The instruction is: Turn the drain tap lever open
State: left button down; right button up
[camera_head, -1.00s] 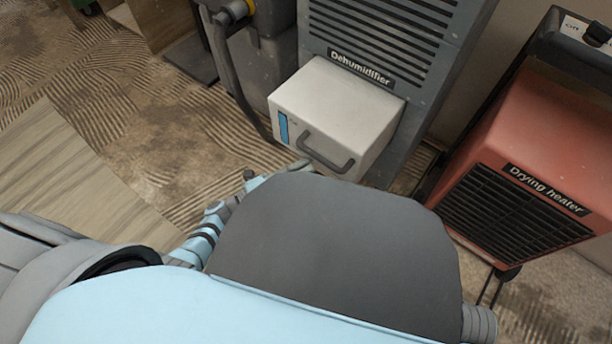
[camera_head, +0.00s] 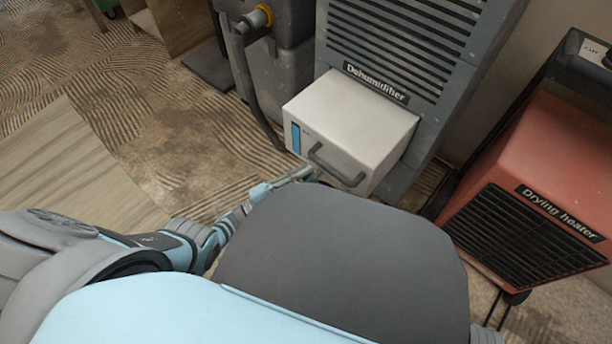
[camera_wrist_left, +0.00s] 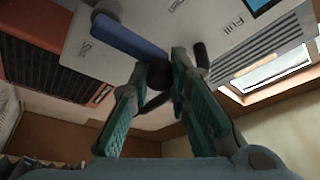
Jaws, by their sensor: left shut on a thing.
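The white tank (camera_head: 345,110) with a dark grey handle (camera_head: 335,168) sits low in the front of the grey dehumidifier (camera_head: 395,45). My left gripper (camera_head: 310,173) reaches the tank's lower front, close to the handle. In the left wrist view a blue bar, which looks like the drain tap lever (camera_wrist_left: 122,37), runs to a dark round part (camera_wrist_left: 160,75). My left gripper (camera_wrist_left: 165,68) is closed there, its teal fingers on the lever's end; the exact contact is partly hidden. The lever is hidden in the head view. My right gripper is out of view.
A red drying heater (camera_head: 540,180) stands to the right, close to the dehumidifier. A dark container (camera_head: 280,80) with a hose (camera_head: 245,90) stands left of it. Open floor (camera_head: 150,110) and a wooden board (camera_head: 70,165) lie to the left.

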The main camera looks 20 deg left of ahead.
pick_arm(q)
jog(key=shift+a+f, duration=0.15)
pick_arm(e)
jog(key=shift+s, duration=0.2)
pick_arm(q)
jog(key=c, duration=1.5)
grip_release()
jog(key=shift+w, duration=0.1)
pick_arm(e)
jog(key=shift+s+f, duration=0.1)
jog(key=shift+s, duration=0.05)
pick_arm(q)
jog(key=r+v, duration=0.1)
jog(key=v, duration=0.4)
jog(key=r+v, duration=0.1)
jog(key=v, duration=0.3)
jog(key=r+v, duration=0.1)
jog(key=v, duration=0.4)
jog(key=shift+s+a+f, duration=0.1)
jog(key=shift+s+a, duration=0.3)
jog(key=shift+s, duration=0.2)
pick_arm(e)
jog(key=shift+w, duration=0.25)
